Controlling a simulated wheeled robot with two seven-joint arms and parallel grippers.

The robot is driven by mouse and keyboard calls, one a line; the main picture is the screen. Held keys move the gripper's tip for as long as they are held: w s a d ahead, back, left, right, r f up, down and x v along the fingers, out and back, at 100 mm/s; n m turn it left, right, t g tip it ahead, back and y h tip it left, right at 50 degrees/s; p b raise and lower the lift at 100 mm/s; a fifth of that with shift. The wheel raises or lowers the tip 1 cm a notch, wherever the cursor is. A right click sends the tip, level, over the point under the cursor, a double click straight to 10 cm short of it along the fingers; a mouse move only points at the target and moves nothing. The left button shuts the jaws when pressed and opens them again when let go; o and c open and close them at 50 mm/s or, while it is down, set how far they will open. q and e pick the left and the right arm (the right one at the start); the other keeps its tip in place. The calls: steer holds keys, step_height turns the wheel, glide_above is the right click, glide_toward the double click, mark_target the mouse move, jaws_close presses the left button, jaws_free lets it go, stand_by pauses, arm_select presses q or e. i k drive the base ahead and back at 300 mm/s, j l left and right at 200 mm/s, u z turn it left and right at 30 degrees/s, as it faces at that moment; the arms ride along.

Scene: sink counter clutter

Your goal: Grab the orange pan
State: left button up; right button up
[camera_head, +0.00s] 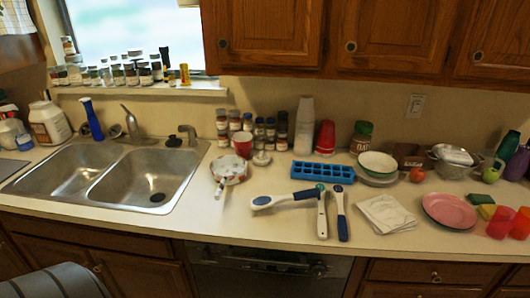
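A small round pan-like vessel (229,179) with an orange-red side stands on the counter just right of the sink. Whitish contents or a white cloth-like thing cover its top. A short pale handle (219,188) points toward the counter's front edge. It is the only pan-like orange thing I can make out, and its details are too small to be sure. Neither of my grippers shows in the head view, and nothing is seen touching the vessel.
A red cup (242,144) and several jars stand close behind the vessel. White-and-blue handled tools (285,200) lie to its right, near a blue ice tray (323,172). The double sink (151,180) is left. Counter in front of the vessel is clear.

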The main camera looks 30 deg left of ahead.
mark_target(226, 170)
steer(key=u, duration=1.35)
